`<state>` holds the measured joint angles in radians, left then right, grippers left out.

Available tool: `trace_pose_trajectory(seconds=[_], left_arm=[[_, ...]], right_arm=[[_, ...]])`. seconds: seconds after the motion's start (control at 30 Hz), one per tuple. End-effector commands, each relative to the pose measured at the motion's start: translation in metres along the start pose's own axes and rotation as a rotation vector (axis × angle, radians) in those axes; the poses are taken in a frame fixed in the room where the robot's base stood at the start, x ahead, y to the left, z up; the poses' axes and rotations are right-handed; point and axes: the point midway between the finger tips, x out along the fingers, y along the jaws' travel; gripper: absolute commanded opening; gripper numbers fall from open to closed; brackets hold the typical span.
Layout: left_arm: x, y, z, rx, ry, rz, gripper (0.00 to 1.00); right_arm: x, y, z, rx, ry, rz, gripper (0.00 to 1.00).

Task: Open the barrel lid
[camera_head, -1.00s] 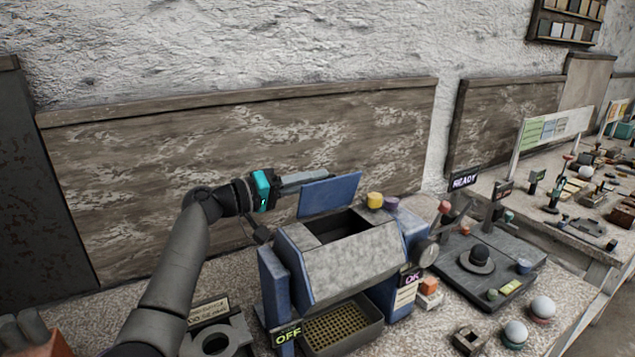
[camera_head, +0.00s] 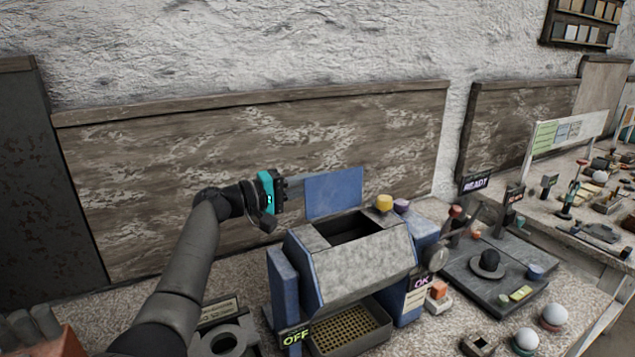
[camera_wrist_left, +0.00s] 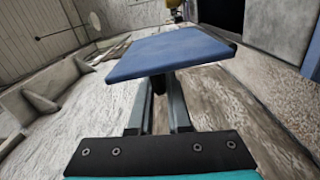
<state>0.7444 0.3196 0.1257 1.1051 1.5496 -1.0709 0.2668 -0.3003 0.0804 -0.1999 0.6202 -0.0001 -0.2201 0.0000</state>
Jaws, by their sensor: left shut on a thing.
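The barrel (camera_head: 365,262) is a grey faceted drum in a blue frame on the bench, with a dark rectangular opening in its top. The blue lid (camera_head: 334,193) stands nearly upright above the back left edge of the opening. My left gripper (camera_head: 300,186) comes in from the left, its fingers reaching behind the lid. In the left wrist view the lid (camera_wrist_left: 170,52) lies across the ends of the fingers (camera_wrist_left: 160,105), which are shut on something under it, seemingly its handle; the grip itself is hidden. My right gripper is not in view.
A perforated tray (camera_head: 348,332) sits below the barrel. An OFF sign (camera_head: 295,337) stands at front left and an OK sign (camera_head: 421,281) at the right. A yellow knob (camera_head: 384,203) is behind the barrel. White spheres (camera_head: 556,313) lie at the right.

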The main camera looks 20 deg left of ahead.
Motion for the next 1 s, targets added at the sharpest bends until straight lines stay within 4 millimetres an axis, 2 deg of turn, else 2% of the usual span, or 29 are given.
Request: trace_pose_trajectory(seconds=[0.27,0.3,0.57,0.83,1.0], left_arm=[[0.0,-0.002,0.0,0.0,0.001,-0.003,0.0],[0.0,-0.002,0.0,0.0,0.001,-0.003,0.17],[0.0,-0.001,0.0,0.001,0.0,-0.003,0.45],[-0.001,-0.001,0.0,0.001,0.0,-0.002,0.45],[-0.017,-0.002,0.0,0.002,0.001,-0.003,0.45]], right_arm=[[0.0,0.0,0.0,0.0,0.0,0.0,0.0],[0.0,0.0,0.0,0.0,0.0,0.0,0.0],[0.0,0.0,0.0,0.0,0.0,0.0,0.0],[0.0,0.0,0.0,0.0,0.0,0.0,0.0],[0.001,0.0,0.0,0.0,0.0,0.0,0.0]])
